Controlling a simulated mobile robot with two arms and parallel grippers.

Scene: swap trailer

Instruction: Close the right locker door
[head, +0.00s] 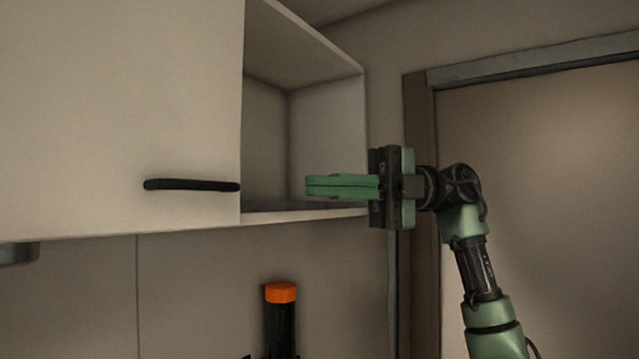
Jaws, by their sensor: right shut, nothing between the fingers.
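A pale wall locker has an open compartment (318,135) on the right, and it looks empty where I can see in. A flat white door panel (120,100) with a black bar handle (190,185) near its lower right corner covers the left part. I cannot tell from this view whether this panel is the right door or a neighbouring one. My right gripper (308,187) is shut and empty, its green fingers pointing left in front of the compartment's lower right part. The handle is well to the left of the fingertips, apart from them. My left gripper is out of view.
A black upright object with an orange top (281,293) stands below the locker, its lower part cut off. A door frame (418,110) is on the right, behind my right arm. The wall below the locker is mostly bare.

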